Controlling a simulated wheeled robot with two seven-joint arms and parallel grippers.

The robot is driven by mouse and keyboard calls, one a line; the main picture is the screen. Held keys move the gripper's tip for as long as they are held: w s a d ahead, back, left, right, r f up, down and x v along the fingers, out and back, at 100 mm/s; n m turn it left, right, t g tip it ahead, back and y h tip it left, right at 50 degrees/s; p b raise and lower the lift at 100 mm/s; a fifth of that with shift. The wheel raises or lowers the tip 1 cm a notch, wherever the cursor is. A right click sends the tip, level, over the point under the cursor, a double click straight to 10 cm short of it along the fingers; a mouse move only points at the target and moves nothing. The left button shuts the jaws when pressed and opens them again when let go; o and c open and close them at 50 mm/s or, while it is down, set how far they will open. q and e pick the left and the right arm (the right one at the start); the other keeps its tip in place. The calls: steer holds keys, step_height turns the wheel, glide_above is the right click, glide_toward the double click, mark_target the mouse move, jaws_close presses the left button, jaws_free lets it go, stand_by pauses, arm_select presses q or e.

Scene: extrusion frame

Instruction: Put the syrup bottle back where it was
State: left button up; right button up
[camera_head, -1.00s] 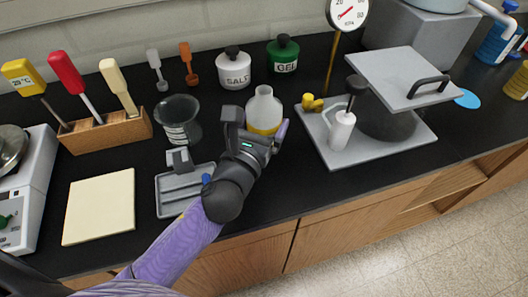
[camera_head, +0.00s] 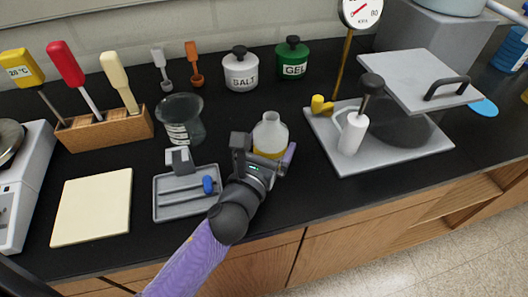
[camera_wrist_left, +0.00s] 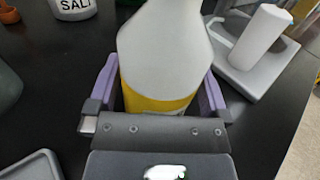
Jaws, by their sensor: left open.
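The syrup bottle (camera_head: 271,136), pale with a yellow lower part, is upright near the middle of the black counter. It also shows large in the left wrist view (camera_wrist_left: 165,50), between the two purple fingers. My left gripper (camera_head: 265,158) is open, with one finger on each side of the bottle. Whether either finger touches it I cannot tell. The bottle's base is hidden behind the gripper. My right gripper is not in view.
A grey tray (camera_head: 172,212) with a blue knob lies left of my left gripper. A glass beaker (camera_head: 181,118) stands behind it. Salt (camera_head: 241,72) and gel (camera_head: 293,62) jars stand at the back. A grey press (camera_head: 388,158) stands right. Counter between bottle and press is clear.

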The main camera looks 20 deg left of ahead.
arm_select(q)
steer(key=s, duration=0.3)
steer(key=s+b, duration=0.1)
steer(key=s, duration=0.3)
steer(key=s+a+b, duration=0.1)
steer(key=s, duration=0.3)
steer(key=shift+s, duration=0.2)
steer(key=shift+s+r, duration=0.1)
steer(key=shift+s, duration=0.2)
